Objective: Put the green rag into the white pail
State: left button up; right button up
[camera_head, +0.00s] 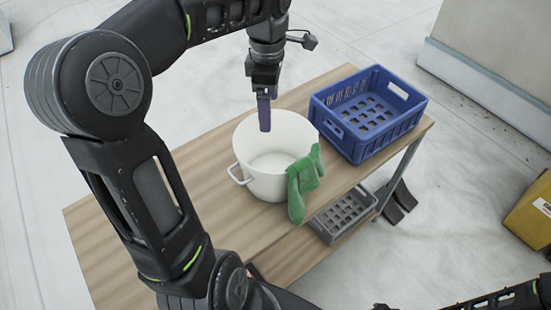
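The white pail (256,182) stands upright on the wooden table, with a handle showing on its left side. The green rag (302,185) is draped over the pail's right rim and hangs down outside it, near the table's front edge. My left gripper (265,122) points down over the back of the pail's opening, apart from the rag, with nothing seen in it. Its fingers appear edge-on, so their gap does not show. My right arm shows only in part at the bottom right, and its gripper is not clearly seen.
A blue crate (389,139), seemingly empty, stands right of the pail on the table (195,170). A grey crate (343,216) sits on a lower shelf. A yellow box (530,217) is on the floor at the right. The table left of the pail is clear.

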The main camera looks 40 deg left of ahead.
pick_arm(q)
notch_tip(320, 180, up, 4)
jog(key=shift+f+p, duration=0.2)
jog(key=shift+p, duration=0.15)
jog(key=shift+f, duration=0.1)
dwell(0.6)
